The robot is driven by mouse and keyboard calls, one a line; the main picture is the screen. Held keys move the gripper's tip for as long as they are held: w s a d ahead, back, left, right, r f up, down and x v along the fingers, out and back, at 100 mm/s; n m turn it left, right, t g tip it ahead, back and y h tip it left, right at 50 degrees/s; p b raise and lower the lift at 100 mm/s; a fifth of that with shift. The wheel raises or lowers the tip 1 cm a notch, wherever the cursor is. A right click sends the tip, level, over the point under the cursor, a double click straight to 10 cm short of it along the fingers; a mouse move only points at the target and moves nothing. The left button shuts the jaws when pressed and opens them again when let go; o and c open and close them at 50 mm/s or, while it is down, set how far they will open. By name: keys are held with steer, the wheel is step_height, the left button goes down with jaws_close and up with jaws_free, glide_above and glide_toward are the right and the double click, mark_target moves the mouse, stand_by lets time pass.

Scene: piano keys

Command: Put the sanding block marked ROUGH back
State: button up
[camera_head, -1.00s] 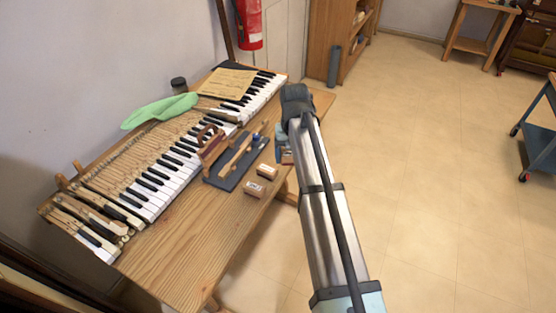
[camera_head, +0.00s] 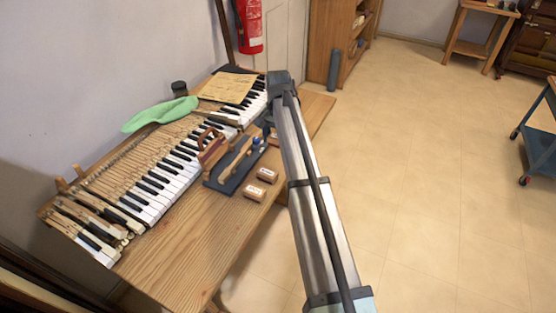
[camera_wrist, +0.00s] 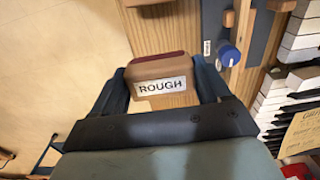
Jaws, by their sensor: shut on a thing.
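The sanding block marked ROUGH (camera_wrist: 162,76) is between the fingers of my gripper (camera_wrist: 160,85) in the wrist view. It is a tan block with a white label and a dark red strip along its far edge. My gripper is shut on it, over the wooden bench top (camera_wrist: 170,42). In the head view my gripper (camera_head: 268,130) is at the bench's right side, beyond the dark tool mat, mostly hidden by my arm. Two other small blocks with white labels, a nearer one (camera_head: 254,190) and a farther one (camera_head: 267,175), sit on the bench; their labels are too small to read.
A dark mat (camera_head: 225,186) holds wooden tools and a blue-capped item (camera_wrist: 229,55). The piano keyboard (camera_head: 160,185) runs along the bench, with a green cloth (camera_head: 160,112) and a paper sheet (camera_head: 227,87) on it. The bench's near left part (camera_head: 180,250) is clear.

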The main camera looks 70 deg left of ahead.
mark_target(278, 164)
steer(key=shift+f, duration=4.4)
steer(key=shift+f, duration=0.1)
steer(key=o, duration=1)
step_height(278, 164, up, 12)
steer(key=shift+r, duration=0.15)
